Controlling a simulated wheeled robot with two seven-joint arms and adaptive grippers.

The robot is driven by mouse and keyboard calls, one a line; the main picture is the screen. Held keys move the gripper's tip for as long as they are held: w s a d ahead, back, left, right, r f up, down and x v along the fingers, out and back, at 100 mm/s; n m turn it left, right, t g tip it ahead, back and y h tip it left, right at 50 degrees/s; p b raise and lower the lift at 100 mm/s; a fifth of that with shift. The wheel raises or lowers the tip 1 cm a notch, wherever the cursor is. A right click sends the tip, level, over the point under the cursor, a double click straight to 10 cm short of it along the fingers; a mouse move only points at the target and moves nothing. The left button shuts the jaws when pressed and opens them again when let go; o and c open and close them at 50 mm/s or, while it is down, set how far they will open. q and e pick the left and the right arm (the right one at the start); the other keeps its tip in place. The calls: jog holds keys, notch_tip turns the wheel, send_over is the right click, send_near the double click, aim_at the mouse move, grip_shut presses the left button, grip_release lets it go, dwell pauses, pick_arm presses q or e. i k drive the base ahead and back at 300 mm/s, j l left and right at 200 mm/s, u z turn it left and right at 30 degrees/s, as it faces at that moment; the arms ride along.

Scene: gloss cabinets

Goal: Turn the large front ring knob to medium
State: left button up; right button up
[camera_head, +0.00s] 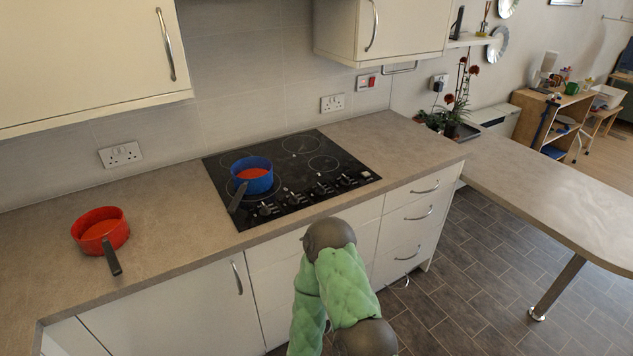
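The black hob (318,143) is set into the worktop, with several ring markings on its glass. A row of dark knobs (323,188) runs along its front right edge; they are too small to read their settings or tell which one is for the large front ring. A blue pan (252,176) with reddish contents stands on the front left ring, its dark handle pointing toward the front edge near the leftmost knob. One of my arms, green padded with grey joints, rises from the bottom in front of the cabinets. Neither gripper shows.
A red pan (100,232) stands on the worktop (165,215) left of the hob, handle toward the front. Cream wall cabinets (85,55) hang above. Drawers (418,212) and cabinet doors (180,312) are shut below. A peninsula counter (560,205) extends right; plants (455,105) stand near the corner.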

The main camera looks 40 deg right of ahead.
aim_at(264, 211)
jog(key=z, duration=1.2)
jog(key=u, duration=0.1)
